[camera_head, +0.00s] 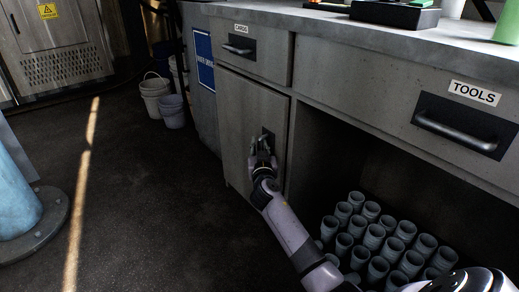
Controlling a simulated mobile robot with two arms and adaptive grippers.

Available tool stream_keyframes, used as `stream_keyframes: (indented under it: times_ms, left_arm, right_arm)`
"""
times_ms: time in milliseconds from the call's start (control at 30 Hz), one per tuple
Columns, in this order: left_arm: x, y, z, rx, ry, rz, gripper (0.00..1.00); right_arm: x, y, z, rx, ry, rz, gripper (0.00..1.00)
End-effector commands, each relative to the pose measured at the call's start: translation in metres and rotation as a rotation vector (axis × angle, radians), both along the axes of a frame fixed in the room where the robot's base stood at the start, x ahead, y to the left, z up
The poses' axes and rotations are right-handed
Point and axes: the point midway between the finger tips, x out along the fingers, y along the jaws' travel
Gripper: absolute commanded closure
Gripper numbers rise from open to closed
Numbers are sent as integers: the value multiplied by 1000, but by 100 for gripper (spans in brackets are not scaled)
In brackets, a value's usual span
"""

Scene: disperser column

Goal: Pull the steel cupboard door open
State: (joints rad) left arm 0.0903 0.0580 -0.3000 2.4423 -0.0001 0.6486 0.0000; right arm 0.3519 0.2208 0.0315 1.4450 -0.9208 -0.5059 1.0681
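The steel cupboard door (240,125) is a grey panel below the small labelled drawer, and it looks shut, flush with the cabinet front. A dark handle plate (268,137) sits near its right edge. My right gripper (259,147) is at this handle, its fingers around or just in front of the handle bar. The fingers are small and dark here, so I cannot tell whether they are closed on the bar. My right arm reaches up to it from the lower right. My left gripper does not show.
An open bay right of the door holds many grey cups (375,240). The TOOLS drawer handle (456,131) and the upper-left drawer handle (238,49) stick out above. Buckets (155,94) stand at the back. The floor (140,190) left of the door is clear.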

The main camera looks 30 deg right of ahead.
Motion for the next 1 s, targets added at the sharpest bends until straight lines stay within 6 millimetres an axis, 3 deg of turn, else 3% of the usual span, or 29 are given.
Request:
stream_keyframes:
  times_ms: [300, 600, 1000]
  left_arm:
    - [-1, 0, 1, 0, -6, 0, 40]
    - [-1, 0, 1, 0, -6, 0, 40]
    - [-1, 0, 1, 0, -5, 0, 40]
  right_arm:
    - [2, -1, 0, 0, 0, 1, 81]
    - [2, -1, 0, 0, 0, 1, 100]
    - [2, -1, 0, 0, 0, 1, 100]
